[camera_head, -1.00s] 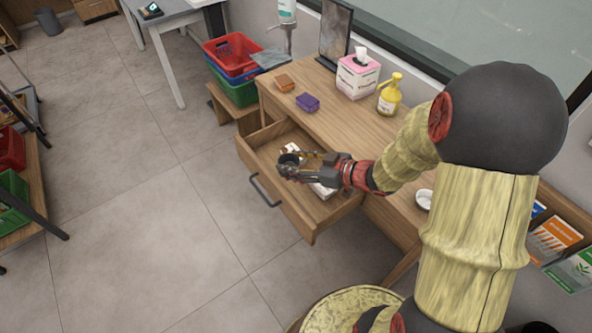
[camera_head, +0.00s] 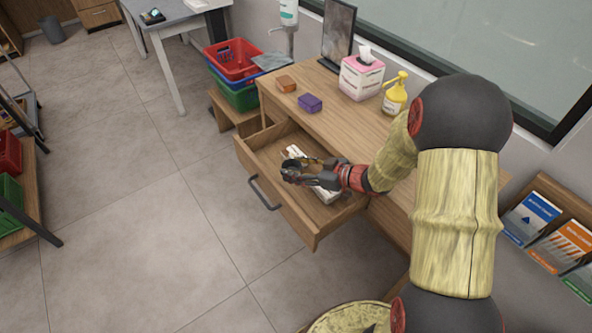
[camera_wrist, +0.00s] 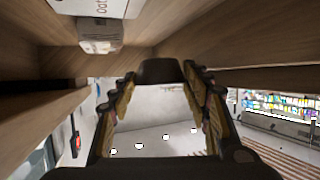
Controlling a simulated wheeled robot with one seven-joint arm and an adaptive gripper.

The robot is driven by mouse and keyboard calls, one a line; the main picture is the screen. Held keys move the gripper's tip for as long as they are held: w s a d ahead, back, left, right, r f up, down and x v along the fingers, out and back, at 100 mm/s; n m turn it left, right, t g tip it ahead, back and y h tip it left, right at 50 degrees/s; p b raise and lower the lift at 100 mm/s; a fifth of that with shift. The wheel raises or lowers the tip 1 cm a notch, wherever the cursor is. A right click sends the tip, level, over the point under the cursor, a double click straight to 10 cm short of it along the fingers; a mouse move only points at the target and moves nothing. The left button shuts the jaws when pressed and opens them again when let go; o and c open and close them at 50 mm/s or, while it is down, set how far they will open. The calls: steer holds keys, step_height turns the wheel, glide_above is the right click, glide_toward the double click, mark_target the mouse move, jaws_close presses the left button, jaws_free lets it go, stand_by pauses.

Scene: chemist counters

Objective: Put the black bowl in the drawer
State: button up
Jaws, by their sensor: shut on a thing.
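The black bowl (camera_head: 291,166) is small and dark, held at the tips of my gripper (camera_head: 297,169). In the wrist view the bowl (camera_wrist: 160,72) shows as a dark shape between the two fingertips (camera_wrist: 160,82). The wooden drawer (camera_head: 275,205) is pulled out from the desk. My gripper and the bowl are over the open drawer, close to its inside. I cannot tell whether the bowl touches the drawer floor. The drawer's wooden walls (camera_wrist: 220,45) surround the upper part of the wrist view.
A white box with print (camera_wrist: 92,8) lies in the drawer; part of it shows beneath my gripper. On the desk (camera_head: 335,118) are an orange box (camera_head: 286,84), a purple box (camera_head: 310,103), a tissue box (camera_head: 361,78) and a yellow pump bottle (camera_head: 395,97). Stacked crates (camera_head: 232,62) stand behind.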

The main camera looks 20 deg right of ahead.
steer(key=shift+r, duration=0.1)
steer(key=shift+f, duration=0.35)
steer(key=shift+f, duration=0.25)
steer(key=o, duration=1.1)
steer(key=shift+o, duration=0.2)
steer(key=shift+r, duration=0.15)
steer(key=shift+r, duration=0.3)
steer(key=p+v, duration=0.3)
steer(key=v, duration=0.4)
steer(key=shift+s+r, duration=0.25)
